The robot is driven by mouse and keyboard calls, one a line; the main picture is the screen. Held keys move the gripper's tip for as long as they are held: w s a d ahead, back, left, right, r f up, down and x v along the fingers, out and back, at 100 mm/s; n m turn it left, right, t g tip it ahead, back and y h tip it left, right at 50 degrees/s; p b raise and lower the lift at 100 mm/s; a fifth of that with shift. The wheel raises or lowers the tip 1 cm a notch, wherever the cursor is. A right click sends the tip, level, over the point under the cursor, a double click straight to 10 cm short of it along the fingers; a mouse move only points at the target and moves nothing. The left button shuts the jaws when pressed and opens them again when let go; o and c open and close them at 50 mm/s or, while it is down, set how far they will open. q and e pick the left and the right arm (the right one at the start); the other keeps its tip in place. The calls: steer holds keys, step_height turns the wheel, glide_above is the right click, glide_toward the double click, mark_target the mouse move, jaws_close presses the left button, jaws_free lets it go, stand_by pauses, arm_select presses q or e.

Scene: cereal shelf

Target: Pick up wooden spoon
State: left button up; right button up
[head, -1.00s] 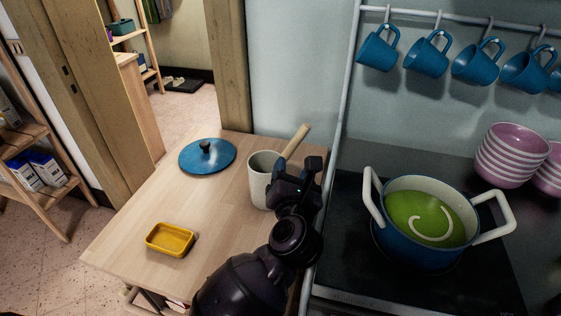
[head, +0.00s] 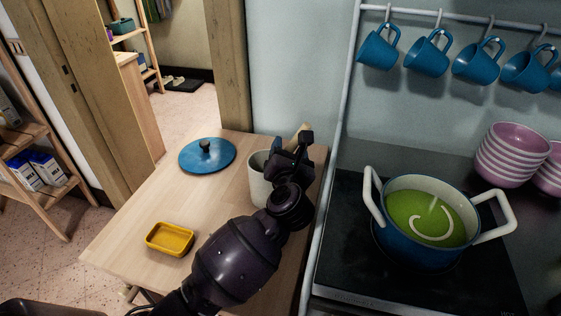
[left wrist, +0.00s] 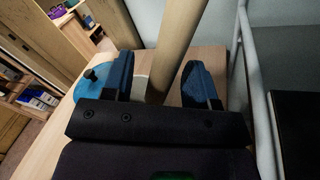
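The wooden spoon stands in a pale crock (head: 260,180) on the wooden counter, with its handle (head: 303,130) rising above the rim. My left gripper (head: 293,145) is over the crock and hides most of the handle in the head view. In the left wrist view, the spoon handle (left wrist: 174,45) passes between the two blue-padded fingers of my left gripper (left wrist: 160,78). The fingers are apart, with a gap visible on the handle's right side. The spoon's lower end is hidden. My right gripper is in neither view.
A blue lid (head: 208,156) and a yellow dish (head: 170,239) lie on the counter (head: 135,215). A blue pot (head: 422,248) of green soup stands on the stove at right. A vertical pale rail (head: 335,150) runs close to the right of my left gripper.

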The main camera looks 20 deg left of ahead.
arm_select(q)
jaws_close()
